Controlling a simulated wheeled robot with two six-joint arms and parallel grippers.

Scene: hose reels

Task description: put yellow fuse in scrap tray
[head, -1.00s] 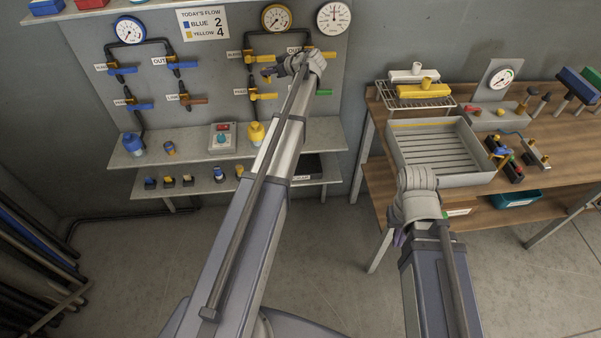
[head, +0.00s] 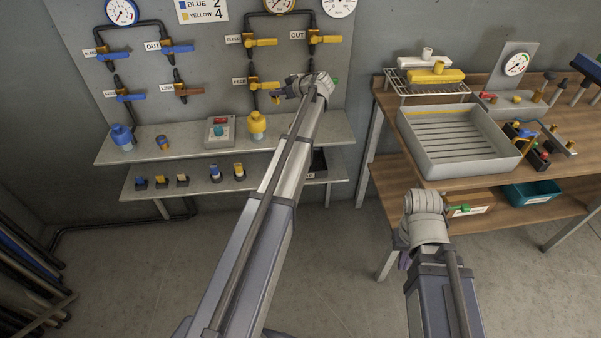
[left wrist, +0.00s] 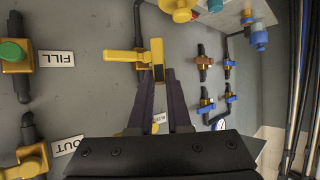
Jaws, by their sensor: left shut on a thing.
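My left gripper (head: 277,98) is in front of the wall panel, by the lower yellow valve and above the shelf. In the left wrist view its dark fingers (left wrist: 167,82) are shut on a small yellow piece with a dark end, which looks like the yellow fuse (left wrist: 157,52). A yellow valve handle (left wrist: 120,55) shows close behind it. The dark scrap tray (head: 319,160) stands at the right end of the lower shelf, partly hidden by my left arm; its label is mostly covered. My right gripper (head: 404,262) is low in front of the bench, its fingers mostly hidden behind the wrist.
Several blue and yellow pieces in dark holders stand on the lower shelf (head: 200,188). The wooden bench (head: 385,120) at right carries a large grey tray (head: 440,180).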

